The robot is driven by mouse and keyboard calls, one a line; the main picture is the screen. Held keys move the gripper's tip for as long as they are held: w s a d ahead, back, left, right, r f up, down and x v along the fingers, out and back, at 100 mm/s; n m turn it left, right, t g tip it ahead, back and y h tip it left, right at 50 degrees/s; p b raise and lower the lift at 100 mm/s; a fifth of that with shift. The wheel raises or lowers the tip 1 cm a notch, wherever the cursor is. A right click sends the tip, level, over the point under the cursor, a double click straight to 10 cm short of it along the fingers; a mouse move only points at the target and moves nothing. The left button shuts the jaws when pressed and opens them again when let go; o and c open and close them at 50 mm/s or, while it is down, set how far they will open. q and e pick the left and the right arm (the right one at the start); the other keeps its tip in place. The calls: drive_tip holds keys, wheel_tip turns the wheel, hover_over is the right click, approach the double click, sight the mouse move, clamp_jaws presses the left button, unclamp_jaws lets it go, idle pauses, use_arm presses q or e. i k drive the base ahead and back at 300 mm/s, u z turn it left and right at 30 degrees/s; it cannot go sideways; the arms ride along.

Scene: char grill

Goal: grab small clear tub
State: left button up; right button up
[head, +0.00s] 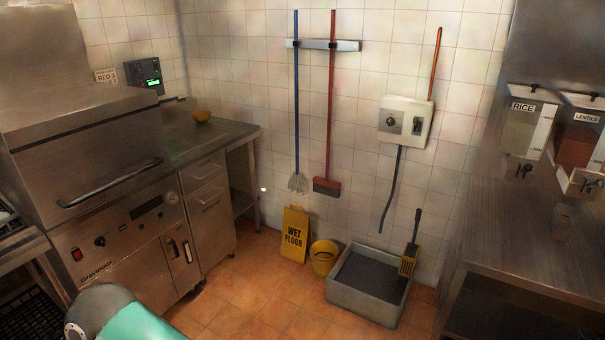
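A small see-through container (562,222), which looks like the small clear tub, stands on the steel counter (510,225) at the right. It is faint against the metal, and I cannot tell whether anything is in it. Part of my own arm, teal and grey, shows at the bottom left, far from the container. Neither of my grippers is in view.
Rice (528,125) and lentils (577,145) dispensers hang above the right counter. A grey floor basin (340,290), yellow bucket (323,262) and wet floor sign (294,235) stand by the back wall. An oven (95,160) fills the left. The middle tiled floor is clear.

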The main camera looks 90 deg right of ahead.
sight(565, 218)
drive_tip(key=u, duration=0.15)
drive_tip(key=i, duration=0.2)
drive_tip(key=z, duration=2.55)
drive_tip(key=i, duration=0.15)
drive_tip(key=z, duration=1.25)
drive_tip(key=k, duration=0.5)
drive_tip(key=z, duration=0.4)
drive_tip(key=i, duration=1.6)
drive_tip(key=u, duration=0.45)
